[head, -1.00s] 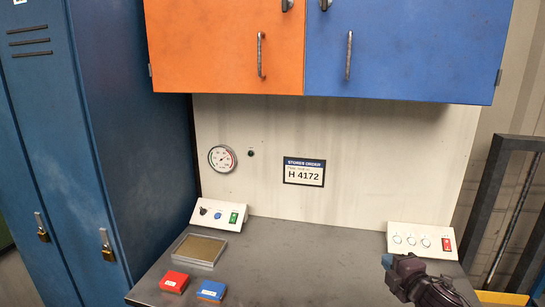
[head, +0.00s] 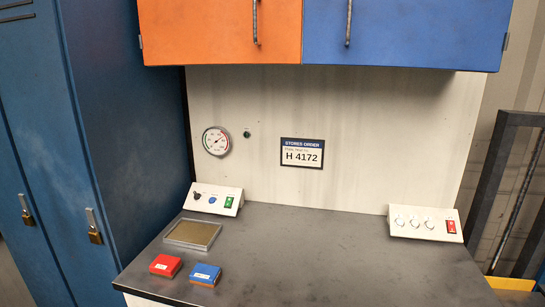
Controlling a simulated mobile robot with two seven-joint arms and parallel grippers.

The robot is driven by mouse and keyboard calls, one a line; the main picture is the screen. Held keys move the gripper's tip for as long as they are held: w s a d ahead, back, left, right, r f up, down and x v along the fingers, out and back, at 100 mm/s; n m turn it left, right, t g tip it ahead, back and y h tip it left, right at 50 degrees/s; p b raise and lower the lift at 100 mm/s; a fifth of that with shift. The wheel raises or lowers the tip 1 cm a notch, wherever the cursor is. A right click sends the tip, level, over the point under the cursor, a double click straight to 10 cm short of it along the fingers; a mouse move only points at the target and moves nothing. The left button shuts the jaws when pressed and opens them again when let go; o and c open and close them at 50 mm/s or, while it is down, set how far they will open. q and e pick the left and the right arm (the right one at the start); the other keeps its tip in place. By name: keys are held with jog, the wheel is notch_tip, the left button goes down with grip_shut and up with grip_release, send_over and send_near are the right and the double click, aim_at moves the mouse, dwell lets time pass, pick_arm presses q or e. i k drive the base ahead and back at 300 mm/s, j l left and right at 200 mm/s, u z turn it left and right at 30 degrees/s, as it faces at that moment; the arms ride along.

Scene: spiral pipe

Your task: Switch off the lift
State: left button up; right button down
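Two sloped white control boxes stand at the back of the grey bench. The left box (head: 214,207) carries a black knob (head: 197,196), a blue button (head: 213,200) and a green switch (head: 229,202). The right box (head: 409,233) carries three round white controls (head: 415,223) and a red switch (head: 451,227). Their labels are too small to read, so I cannot tell which one belongs to the lift. Neither of my grippers is in view.
A shallow framed tray (head: 168,243), a red box (head: 166,265) and a blue box (head: 205,274) lie on the bench (head: 330,260) at left. Orange (head: 220,30) and blue (head: 400,35) cabinets overhang it. A dark metal frame (head: 490,190) stands at right. The bench middle is clear.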

aim_at(451, 224)
jog(key=z, duration=1.25)
